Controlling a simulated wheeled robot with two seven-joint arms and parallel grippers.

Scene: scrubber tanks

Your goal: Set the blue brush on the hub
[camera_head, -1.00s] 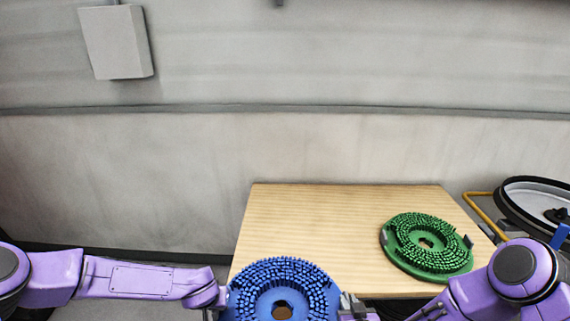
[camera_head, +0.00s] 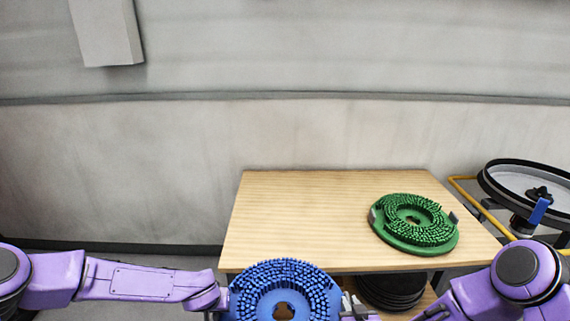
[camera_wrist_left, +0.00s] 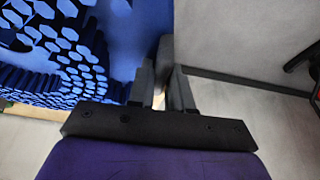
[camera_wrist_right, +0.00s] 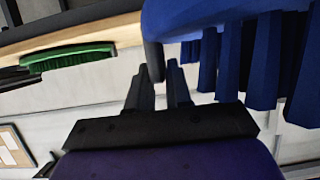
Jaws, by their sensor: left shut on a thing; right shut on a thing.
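The blue brush (camera_head: 268,276), a round disc with bristles facing up and a central hole, is held in front of me at the bottom of the head view. My left gripper (camera_wrist_left: 168,75) is shut on a dark lug at its rim. My right gripper (camera_wrist_right: 160,75) is shut on another dark lug at the opposite side; it also shows in the head view (camera_head: 350,304). The lower part of the brush is cut off by the frame. At the far right, a round black-rimmed deck (camera_head: 492,183) has a dark hub (camera_head: 540,194) inside, with a blue piece before it.
A wooden table (camera_head: 300,215) stands ahead, with a green brush (camera_head: 415,224) on its right part. Dark round discs (camera_head: 392,290) lie beneath the tabletop. A yellow bar (camera_head: 478,207) runs between the table and the deck. The table's left part is bare.

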